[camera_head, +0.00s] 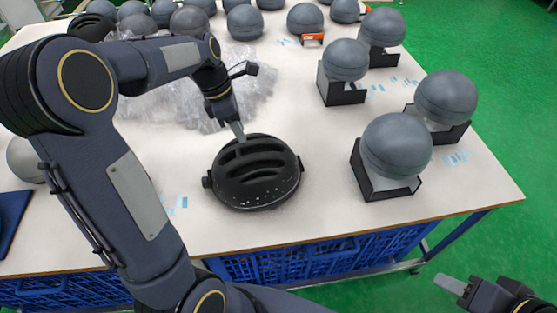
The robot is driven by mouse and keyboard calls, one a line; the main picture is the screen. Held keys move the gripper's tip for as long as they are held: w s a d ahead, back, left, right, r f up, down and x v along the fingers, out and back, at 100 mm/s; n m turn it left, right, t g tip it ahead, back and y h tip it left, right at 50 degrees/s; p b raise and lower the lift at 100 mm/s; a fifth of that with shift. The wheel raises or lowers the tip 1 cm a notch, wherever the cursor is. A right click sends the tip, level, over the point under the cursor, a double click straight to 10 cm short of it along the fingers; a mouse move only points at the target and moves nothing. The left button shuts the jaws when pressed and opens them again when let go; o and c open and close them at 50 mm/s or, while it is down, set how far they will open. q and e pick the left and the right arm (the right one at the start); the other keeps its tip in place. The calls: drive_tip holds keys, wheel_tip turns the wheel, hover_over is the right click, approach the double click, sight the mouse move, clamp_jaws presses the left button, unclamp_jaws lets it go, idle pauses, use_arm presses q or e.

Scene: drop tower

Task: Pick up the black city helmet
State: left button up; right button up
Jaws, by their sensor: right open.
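The black city helmet (254,180) sits on the white table, with long vents across its top and a row of small light dots along its lower front. My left gripper (239,134) points down at the helmet's far upper edge; its fingertip touches or overlaps the rim there. I cannot tell whether its jaws are open or shut, or whether they hold the rim. My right gripper (452,286) is at the bottom right, open and empty, over the green floor and away from the table.
Grey spheres on black stands (377,190) line the table's right side. More grey spheres (305,18) stand at the back. Crumpled clear plastic (180,100) lies behind the helmet. The white table (300,215) is clear in front of the helmet. Blue crates (300,264) are under the table.

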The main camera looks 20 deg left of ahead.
sight(248, 143)
use_arm(q)
drive_tip(key=shift+w+d+f+n, duration=0.15)
drive_tip(key=shift+w+f+n, duration=0.1)
drive_tip(key=shift+w+n, duration=0.05)
drive_tip(key=shift+w+d+f, duration=0.1)
drive_tip(key=shift+d+f, duration=0.05)
drive_tip(key=shift+f, duration=0.2)
drive_tip(key=x, duration=0.7)
drive_tip(key=shift+b, duration=0.3)
drive_tip(key=shift+c, duration=0.5)
drive_tip(key=shift+r, duration=0.1)
clamp_jaws()
